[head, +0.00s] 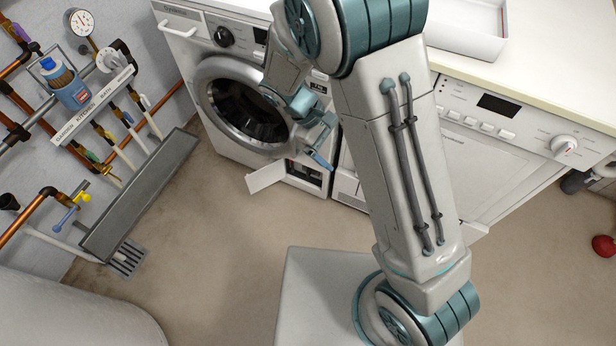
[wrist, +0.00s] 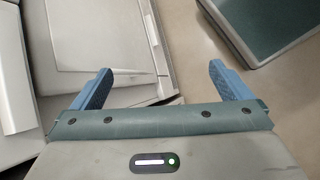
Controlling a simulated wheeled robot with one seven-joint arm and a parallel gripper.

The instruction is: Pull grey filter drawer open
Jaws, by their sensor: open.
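My gripper (head: 319,158) is open in front of the washing machine's lower right corner in the head view. In the wrist view its two blue fingers stand wide apart (wrist: 160,70), with nothing held between them. Behind the left finger lie pale grey appliance panels (wrist: 100,45); bare floor shows by the right finger. At the washing machine's base a white flap (head: 267,176) hangs open beside a dark recess (head: 306,173) with small reddish parts inside. I cannot make out for certain which part is the grey filter drawer; my arm hides some of the appliance fronts.
The washing machine (head: 190,70) has its round door shut. A second white appliance (head: 490,165) stands to the right under a counter (head: 540,70). Pipes and a grey trough (head: 145,195) line the left wall. The floor (head: 215,240) between is clear.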

